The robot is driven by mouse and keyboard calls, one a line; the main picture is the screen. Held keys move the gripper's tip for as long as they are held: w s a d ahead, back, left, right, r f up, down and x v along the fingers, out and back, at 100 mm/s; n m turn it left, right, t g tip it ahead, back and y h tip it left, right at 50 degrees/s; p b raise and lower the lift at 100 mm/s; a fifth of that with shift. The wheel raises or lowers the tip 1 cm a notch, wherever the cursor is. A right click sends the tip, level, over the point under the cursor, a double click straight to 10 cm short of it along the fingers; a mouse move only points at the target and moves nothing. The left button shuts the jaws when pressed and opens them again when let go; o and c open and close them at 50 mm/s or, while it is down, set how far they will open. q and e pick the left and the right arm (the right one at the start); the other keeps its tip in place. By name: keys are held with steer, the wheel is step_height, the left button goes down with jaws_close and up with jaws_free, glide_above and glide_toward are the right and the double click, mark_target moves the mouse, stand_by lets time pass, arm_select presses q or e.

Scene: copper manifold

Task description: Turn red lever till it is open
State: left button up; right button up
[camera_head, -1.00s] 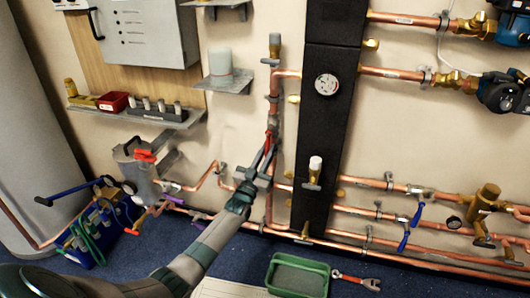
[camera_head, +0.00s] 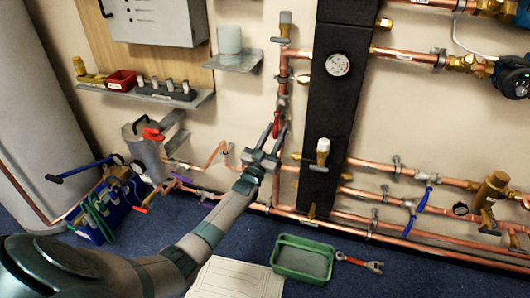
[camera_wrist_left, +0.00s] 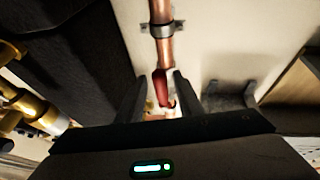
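A red lever (camera_head: 277,121) sits on the vertical copper pipe left of the black panel, and it also shows in the left wrist view (camera_wrist_left: 161,88). It points roughly along the pipe. My left gripper (camera_head: 273,134) reaches up to it from below with its fingers apart. In the left wrist view the fingers (camera_wrist_left: 168,84) stand on either side of the lever, which is nearer the left finger; contact is not clear. My right gripper is not in view.
The black panel (camera_head: 331,110) with a gauge (camera_head: 337,64) stands right of the pipe. A small shelf (camera_head: 238,63) juts out at upper left. A green tray (camera_head: 302,258) and a red wrench (camera_head: 359,262) lie on the floor.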

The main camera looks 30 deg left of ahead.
arm_select(q)
steer(key=v, duration=1.7)
steer(key=shift+p, duration=0.4)
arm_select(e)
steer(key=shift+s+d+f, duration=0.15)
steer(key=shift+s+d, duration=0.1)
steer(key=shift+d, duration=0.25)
arm_select(q)
steer(key=shift+s, duration=0.15)
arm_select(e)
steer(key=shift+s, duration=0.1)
